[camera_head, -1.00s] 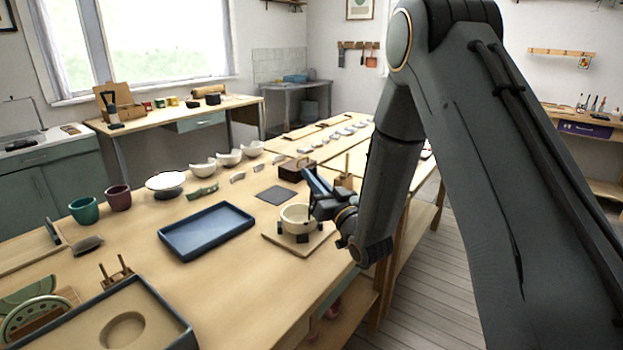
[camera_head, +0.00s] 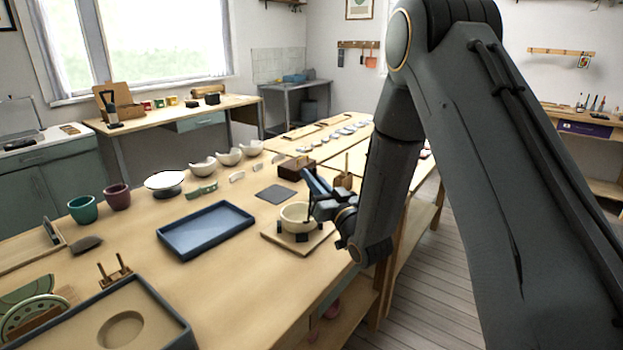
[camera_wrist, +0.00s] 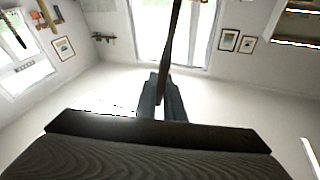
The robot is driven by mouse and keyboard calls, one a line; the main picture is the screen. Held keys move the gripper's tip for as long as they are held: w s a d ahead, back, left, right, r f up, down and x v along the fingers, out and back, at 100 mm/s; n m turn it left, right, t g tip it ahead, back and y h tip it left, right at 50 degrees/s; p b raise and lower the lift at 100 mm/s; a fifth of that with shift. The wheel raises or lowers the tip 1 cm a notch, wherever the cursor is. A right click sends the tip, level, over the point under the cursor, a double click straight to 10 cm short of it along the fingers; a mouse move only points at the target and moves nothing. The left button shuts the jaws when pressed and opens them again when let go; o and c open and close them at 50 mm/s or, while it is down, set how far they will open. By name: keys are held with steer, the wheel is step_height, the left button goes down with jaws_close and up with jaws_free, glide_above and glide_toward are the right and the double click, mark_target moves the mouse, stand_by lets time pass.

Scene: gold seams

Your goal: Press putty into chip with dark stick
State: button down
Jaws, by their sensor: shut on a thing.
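A cream bowl (camera_head: 294,219) stands on a wooden board (camera_head: 276,239) between small dark clamps, near the right edge of the bench. My gripper (camera_head: 314,184) is at the bowl's right side, just above its rim, and partly covers it. In the wrist view my gripper (camera_wrist: 161,100) is shut on a long dark stick (camera_wrist: 172,45), which runs up out of the picture. Whether the stick touches the bowl cannot be told. The chip and any putty are too small or hidden to make out.
A blue tray (camera_head: 205,232) lies left of the board, with a dark grey mat (camera_head: 276,193) behind it. Pale broken bowls (camera_head: 203,170), a green cup (camera_head: 83,209) and a maroon cup (camera_head: 117,197) stand farther back. A dark-rimmed box (camera_head: 165,313) is at the front left.

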steer(key=shift+r, duration=0.35)
step_height(320, 180, up, 8)
steer(key=p, duration=0.4)
steer(key=shift+f+p, duration=0.15)
steer(key=shift+p, duration=0.15)
stand_by(0.6)
stand_by(0.7)
